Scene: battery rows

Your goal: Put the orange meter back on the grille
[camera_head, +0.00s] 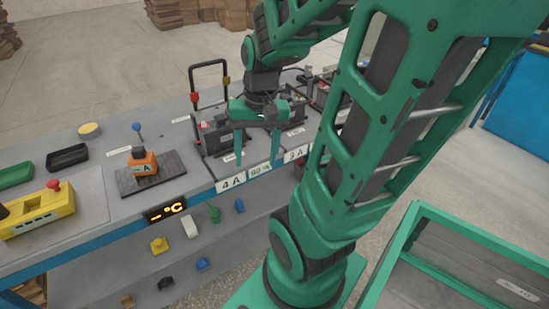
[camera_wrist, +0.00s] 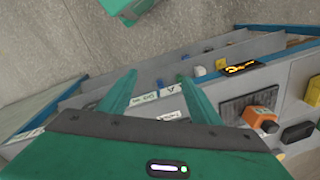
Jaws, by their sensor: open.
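The orange meter (camera_head: 143,164), with a dark top and a pale label marked A, stands on the dark ribbed grille (camera_head: 170,180) on the grey bench. In the wrist view the orange meter (camera_wrist: 258,117) and the grille (camera_wrist: 236,108) lie to the right, outside the fingers. My gripper (camera_head: 257,150) is open, with nothing between its green fingers. It hangs over the front of the bench, right of the meter and clear of it, near the 4 A label. Its fingers also show in the wrist view (camera_wrist: 160,98).
A battery with a black handle frame (camera_head: 210,95) stands behind my gripper. A yellow box with a red button (camera_head: 40,212) and a black tray (camera_head: 67,157) are at left. An orange °C display (camera_head: 165,212) is on the front edge. A lower shelf holds several small coloured parts.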

